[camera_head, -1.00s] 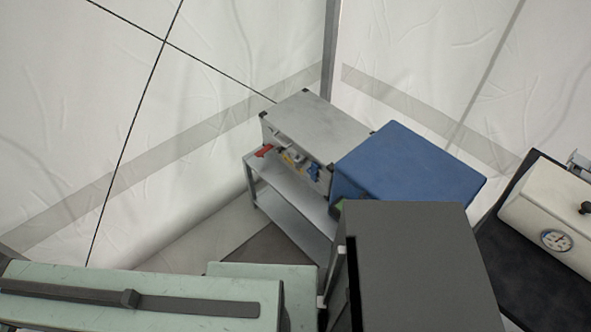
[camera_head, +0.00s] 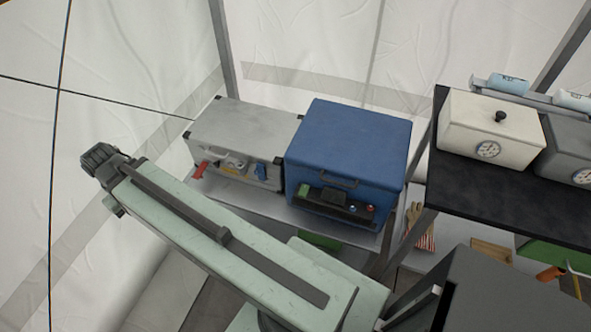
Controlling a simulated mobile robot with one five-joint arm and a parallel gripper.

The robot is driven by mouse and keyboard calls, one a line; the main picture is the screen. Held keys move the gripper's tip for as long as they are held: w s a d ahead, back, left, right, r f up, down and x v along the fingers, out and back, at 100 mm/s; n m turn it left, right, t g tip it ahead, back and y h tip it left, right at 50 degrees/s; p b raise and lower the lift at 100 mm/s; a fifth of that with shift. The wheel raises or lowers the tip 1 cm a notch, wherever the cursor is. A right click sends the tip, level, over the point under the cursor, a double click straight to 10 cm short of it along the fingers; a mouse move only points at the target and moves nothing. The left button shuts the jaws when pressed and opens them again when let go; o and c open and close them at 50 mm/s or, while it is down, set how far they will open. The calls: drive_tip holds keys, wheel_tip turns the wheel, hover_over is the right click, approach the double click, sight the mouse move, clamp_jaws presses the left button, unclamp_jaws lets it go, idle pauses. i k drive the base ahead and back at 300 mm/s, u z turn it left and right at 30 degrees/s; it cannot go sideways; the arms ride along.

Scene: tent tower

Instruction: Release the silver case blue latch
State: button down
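The silver case (camera_head: 243,136) stands on a grey shelf unit at the middle left, with black corner pieces. Its front carries a red latch (camera_head: 200,169), a yellowish and metal fitting (camera_head: 235,160) in the middle, and a blue latch (camera_head: 261,172) at the right, close to the blue box. My pale green arm stretches from the lower right to the left, in front of and below the case. My gripper (camera_head: 97,160) is at the arm's far end, left of the case and apart from it. Its fingers are too small and dark to tell whether they are open.
A blue box (camera_head: 350,140) with a handle and controls stands right beside the case. A black-topped table (camera_head: 490,185) at right holds a cream box (camera_head: 490,128) and a grey box (camera_head: 572,148), both with dials. White tent walls and grey poles close off the back.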

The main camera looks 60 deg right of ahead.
sight(260, 169)
drive_tip(key=z, duration=1.65)
drive_tip(key=k, duration=1.2)
drive_tip(key=u, duration=1.35)
drive_tip(key=i, duration=2)
drive_tip(key=z, duration=0.05)
